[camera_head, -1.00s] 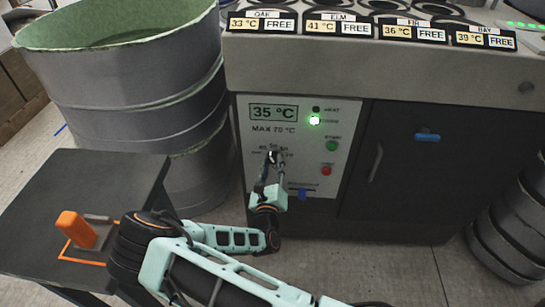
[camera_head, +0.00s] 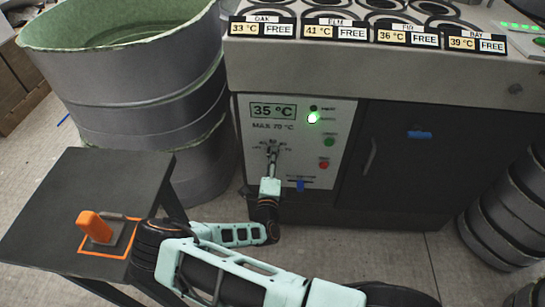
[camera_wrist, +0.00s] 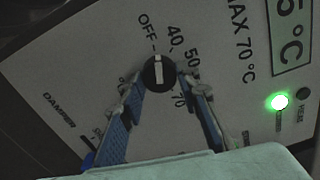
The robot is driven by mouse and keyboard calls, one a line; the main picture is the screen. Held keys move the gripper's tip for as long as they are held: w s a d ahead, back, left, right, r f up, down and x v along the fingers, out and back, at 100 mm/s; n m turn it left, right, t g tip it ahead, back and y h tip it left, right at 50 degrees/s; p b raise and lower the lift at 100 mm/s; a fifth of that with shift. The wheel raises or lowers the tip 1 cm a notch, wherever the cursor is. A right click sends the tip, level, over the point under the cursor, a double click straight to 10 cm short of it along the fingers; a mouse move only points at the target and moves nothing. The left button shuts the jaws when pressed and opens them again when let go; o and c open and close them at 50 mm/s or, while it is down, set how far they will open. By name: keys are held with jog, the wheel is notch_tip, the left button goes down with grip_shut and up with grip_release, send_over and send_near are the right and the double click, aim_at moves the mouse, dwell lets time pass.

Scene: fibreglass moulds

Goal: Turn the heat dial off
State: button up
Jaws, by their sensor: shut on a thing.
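The heat dial (camera_wrist: 158,72) is a small round black knob with a white pointer line. In the wrist view the line points up toward the tick beside OFF. The marks 40, 50 and 70 run round to its right. My gripper (camera_wrist: 160,84) has a blue-padded finger on either side of the dial and is shut on it. In the head view my gripper (camera_head: 272,160) reaches up to the dial on the white control panel (camera_head: 343,135), and the fingers hide much of the knob.
The panel display (camera_head: 273,111) reads 35 °C, and a green lamp (camera_head: 313,118) is lit. A dark side table (camera_head: 60,190) with an orange-handled tool (camera_head: 95,226) stands left, near a large drum (camera_head: 130,100).

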jog(key=shift+d+n, duration=0.1)
jog(key=shift+n, duration=0.6)
jog(key=o, duration=1.2)
jog(key=shift+c, duration=0.2)
jog(key=shift+s, duration=0.1)
jog(key=s, duration=1.2)
jog(key=shift+a, duration=0.25)
jog(key=shift+w, duration=0.1)
